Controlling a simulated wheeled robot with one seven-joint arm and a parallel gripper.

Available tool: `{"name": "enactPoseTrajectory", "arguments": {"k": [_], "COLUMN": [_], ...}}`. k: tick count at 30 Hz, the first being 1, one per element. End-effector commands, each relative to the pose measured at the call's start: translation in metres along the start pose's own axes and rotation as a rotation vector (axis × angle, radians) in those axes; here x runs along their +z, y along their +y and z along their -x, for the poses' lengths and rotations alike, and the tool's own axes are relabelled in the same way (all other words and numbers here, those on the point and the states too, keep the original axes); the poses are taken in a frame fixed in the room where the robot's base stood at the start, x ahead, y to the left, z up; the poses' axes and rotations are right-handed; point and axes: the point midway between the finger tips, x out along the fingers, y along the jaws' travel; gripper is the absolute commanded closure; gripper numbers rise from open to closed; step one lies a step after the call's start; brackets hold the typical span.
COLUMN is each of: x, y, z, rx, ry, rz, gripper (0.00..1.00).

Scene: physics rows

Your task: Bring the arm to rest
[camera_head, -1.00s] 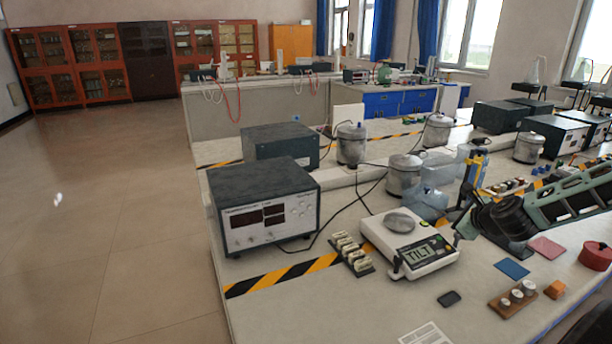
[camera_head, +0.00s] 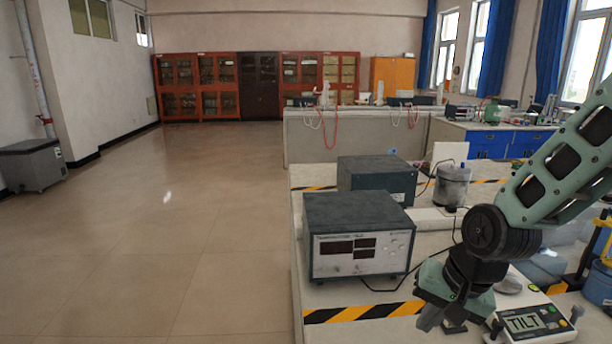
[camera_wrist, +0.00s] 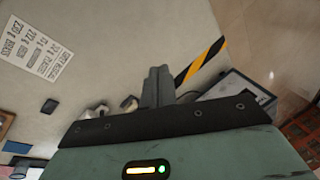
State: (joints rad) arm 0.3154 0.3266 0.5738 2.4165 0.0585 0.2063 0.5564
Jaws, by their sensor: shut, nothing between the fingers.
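My gripper (camera_head: 440,322) hangs at the end of my green arm, over the front part of the lab bench (camera_head: 298,258), left of the scale. In the wrist view its two fingers (camera_wrist: 158,87) are together with nothing between them. The scale (camera_head: 535,326) shows "TILT" on its display and is partly hidden behind my arm. A grey power supply (camera_head: 358,235) stands on the bench just left of and behind my gripper, apart from it in the head view.
A second grey box (camera_head: 377,176) and a metal pot (camera_head: 452,186) stand farther back. Striped tape (camera_head: 352,313) crosses the bench top. The floor (camera_head: 160,240) left of the bench is clear. A printed sheet (camera_wrist: 35,48) lies on the bench.

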Motion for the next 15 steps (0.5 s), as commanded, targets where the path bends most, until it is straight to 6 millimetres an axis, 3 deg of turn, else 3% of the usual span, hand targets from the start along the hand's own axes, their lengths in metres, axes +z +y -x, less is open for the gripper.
{"name": "enactPoseTrajectory", "arguments": {"k": [3, 9, 15], "x": [0.052, 0.13, 0.179], "y": [-0.02, -0.028, -0.021], "z": [0.019, 0.053, 0.078], "rx": [0.062, 0.132, 0.158], "ry": [-0.051, -0.141, -0.206], "rz": [0.283, 0.706, 0.981], "gripper": [1.0, 1.0, 1.0]}}
